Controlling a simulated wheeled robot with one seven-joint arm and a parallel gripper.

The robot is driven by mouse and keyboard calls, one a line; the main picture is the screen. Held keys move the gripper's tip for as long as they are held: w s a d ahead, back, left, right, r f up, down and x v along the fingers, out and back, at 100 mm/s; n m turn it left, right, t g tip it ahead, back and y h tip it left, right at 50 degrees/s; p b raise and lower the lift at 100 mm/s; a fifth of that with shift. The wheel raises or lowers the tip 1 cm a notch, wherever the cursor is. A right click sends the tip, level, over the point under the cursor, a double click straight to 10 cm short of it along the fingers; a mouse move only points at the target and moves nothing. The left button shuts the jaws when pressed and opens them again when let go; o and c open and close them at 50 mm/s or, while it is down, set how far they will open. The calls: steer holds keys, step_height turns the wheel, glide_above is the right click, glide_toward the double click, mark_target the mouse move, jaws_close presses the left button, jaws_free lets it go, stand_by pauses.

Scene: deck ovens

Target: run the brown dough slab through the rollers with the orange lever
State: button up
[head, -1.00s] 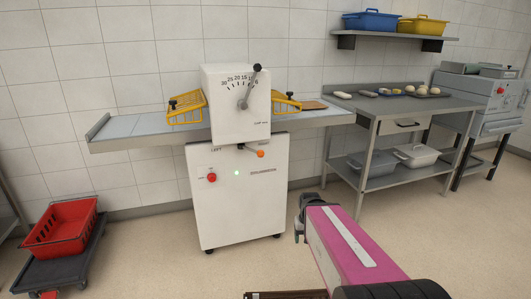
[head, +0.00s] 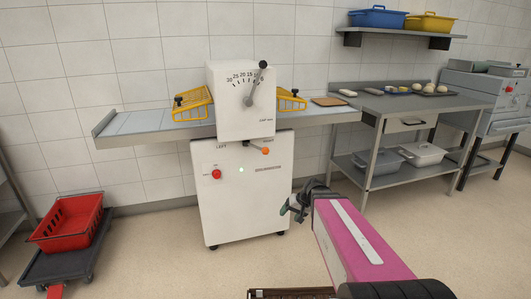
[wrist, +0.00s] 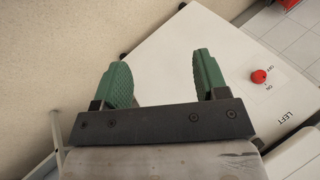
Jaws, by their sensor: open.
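The white dough sheeter (head: 240,105) stands against the tiled wall, with a belt table (head: 140,122) on each side. The brown dough slab (head: 327,101) lies flat on the right-hand table, beyond the yellow guard. The orange lever knob (head: 265,151) sticks out to the right below the roller head, under the LEFT label's row. My gripper (head: 290,207) is low in front of the cabinet's right side, below the knob and apart from it. In the wrist view my gripper (wrist: 165,80) is open and empty, its green fingers over the white cabinet front (wrist: 190,50).
Yellow guards (head: 193,104) flank the head. A steel table (head: 405,103) stands at right. A red crate (head: 68,222) on a dolly is at left. The floor in front is clear.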

steer(key=w+a+r+t+y, duration=0.35)
steer(key=w+r+y, duration=0.35)
steer(key=w, duration=0.6)
steer(key=m+t+y, duration=0.2)
steer(key=m+t, duration=0.1)
steer(key=t, duration=0.2)
glide_toward(265, 151)
steer(key=w, duration=0.2)
steer(key=x, duration=1)
steer(key=shift+f, duration=0.35)
steer(key=shift+s, duration=0.1)
jaws_close()
